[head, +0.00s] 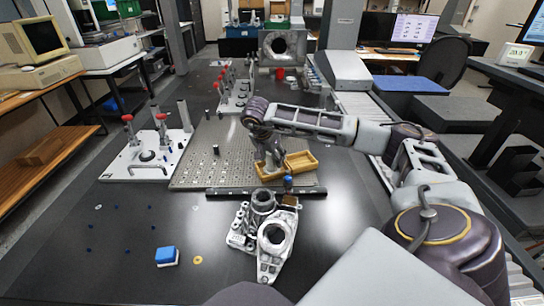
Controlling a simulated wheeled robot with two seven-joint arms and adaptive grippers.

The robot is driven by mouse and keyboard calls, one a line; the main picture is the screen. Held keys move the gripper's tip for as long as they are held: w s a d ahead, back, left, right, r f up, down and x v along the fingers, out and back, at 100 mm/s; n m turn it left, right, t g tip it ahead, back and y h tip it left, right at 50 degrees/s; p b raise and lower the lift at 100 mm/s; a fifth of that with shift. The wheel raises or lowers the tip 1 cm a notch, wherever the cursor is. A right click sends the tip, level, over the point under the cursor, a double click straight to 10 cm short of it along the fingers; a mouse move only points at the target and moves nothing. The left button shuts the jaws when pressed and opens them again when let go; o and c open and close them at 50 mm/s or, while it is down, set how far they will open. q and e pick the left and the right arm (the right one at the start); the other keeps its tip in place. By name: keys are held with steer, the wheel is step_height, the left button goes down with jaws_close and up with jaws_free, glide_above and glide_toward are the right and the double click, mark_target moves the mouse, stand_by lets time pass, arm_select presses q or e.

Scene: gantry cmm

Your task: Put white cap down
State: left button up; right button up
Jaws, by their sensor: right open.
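I cannot make out a white cap for certain; it may be too small or hidden behind my right gripper. My right gripper (271,168) points down over the perforated metal plate (210,165), beside the left end of a yellow tray (303,160). It is open, and nothing clearly shows between its fingers. Whether the fingertips touch the plate or the tray cannot be told. My left gripper is out of view.
A grey metal casting (272,238) with round bores stands in front of the plate, with a small blue-topped part (288,182) behind it. A blue-and-white block (167,256) and a brass washer (198,260) lie front left. A white clamp fixture (147,156) stands left. The dark table's left front is mostly clear.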

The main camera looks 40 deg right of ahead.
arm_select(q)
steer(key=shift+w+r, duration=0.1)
arm_select(e)
steer(key=shift+r, duration=0.1)
steer(key=shift+a+r, duration=0.15)
steer(key=shift+r, duration=0.25)
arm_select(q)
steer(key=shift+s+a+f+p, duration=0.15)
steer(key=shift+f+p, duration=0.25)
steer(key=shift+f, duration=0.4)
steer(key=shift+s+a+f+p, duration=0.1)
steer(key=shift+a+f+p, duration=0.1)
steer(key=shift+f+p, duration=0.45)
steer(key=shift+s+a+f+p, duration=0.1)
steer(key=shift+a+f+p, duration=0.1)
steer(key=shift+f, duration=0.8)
arm_select(e)
steer(key=v, duration=1.1)
steer(key=shift+a, duration=0.1)
steer(key=shift+s, duration=0.1)
